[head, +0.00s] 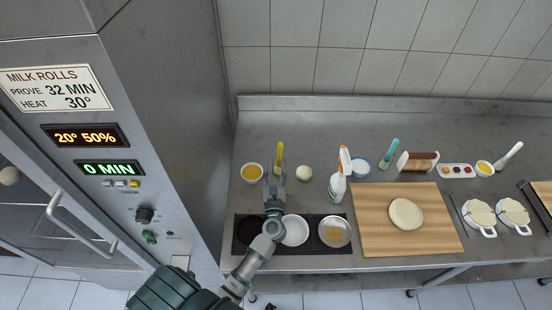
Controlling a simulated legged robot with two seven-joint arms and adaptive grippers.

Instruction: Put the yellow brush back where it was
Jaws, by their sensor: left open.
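The yellow brush (280,151) shows in the head view at the left part of the steel counter, its handle pointing away toward the wall. My left gripper (275,174) is open right at the brush's near end, with its fingers over the lower part of the brush. The fingers hide that lower end, so I cannot tell what it rests on or whether they touch it. A bowl of yellow liquid (252,180) stands just left of the gripper. My right gripper is not in view.
A pale dough ball (304,173) lies right of the gripper. A dark mat (314,219) with bowls lies in front. A spray bottle (338,188), teal brush (390,151) and wooden board (375,240) with dough are further right. A tall steel cabinet (170,130) stands close on the left.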

